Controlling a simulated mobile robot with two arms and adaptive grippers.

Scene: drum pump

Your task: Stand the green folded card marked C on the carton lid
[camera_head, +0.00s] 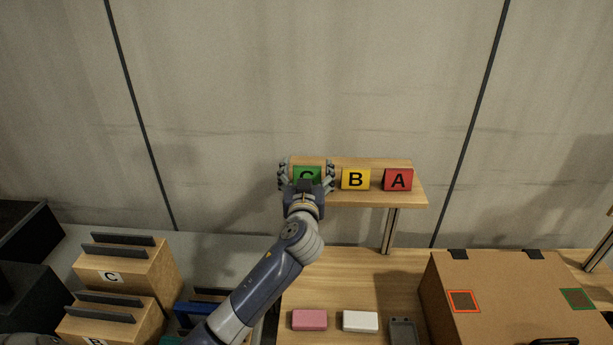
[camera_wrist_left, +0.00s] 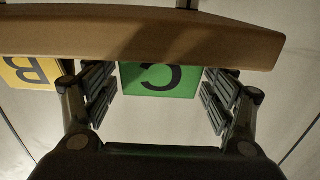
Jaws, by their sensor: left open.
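The green folded card marked C (camera_head: 307,173) stands at the left end of a raised wooden shelf (camera_head: 375,197). My left gripper (camera_head: 306,177) is open, with its fingers on either side of the card. In the left wrist view the green card (camera_wrist_left: 160,80) shows upside down between the two spread fingers (camera_wrist_left: 160,97), with a gap on each side. My right gripper is not in view.
A yellow card B (camera_head: 355,179) and a red card A (camera_head: 398,180) stand right of the green card. A pink block (camera_head: 309,320), a white block (camera_head: 360,321) and a grey tray (camera_head: 404,331) lie on the table below. Wooden blocks (camera_head: 130,275) stand at left.

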